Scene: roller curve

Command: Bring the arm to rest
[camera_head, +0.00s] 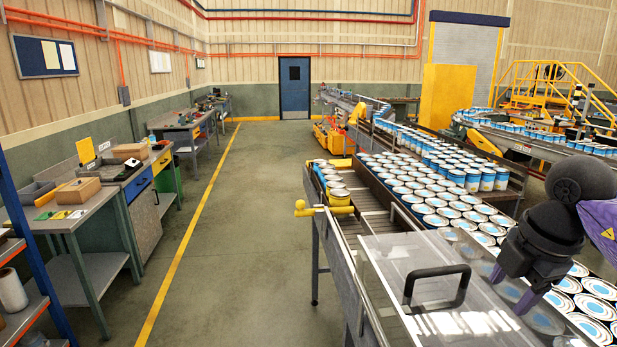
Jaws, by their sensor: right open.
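My right gripper (513,290) comes in from the right edge on a dark wrist and a purple arm link. It is open, with its two fingers apart and pointing down. It hangs over the clear cover and the rows of cans at the near right, and I see nothing between its fingers. How high it is above the cans I cannot tell. My left gripper is not in view.
A conveyor carries many blue and white cans (437,220). A clear cover with a black handle (437,286) lies at the near end. Workbenches (77,211) stand along the left wall. The floor aisle (240,260) between is clear.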

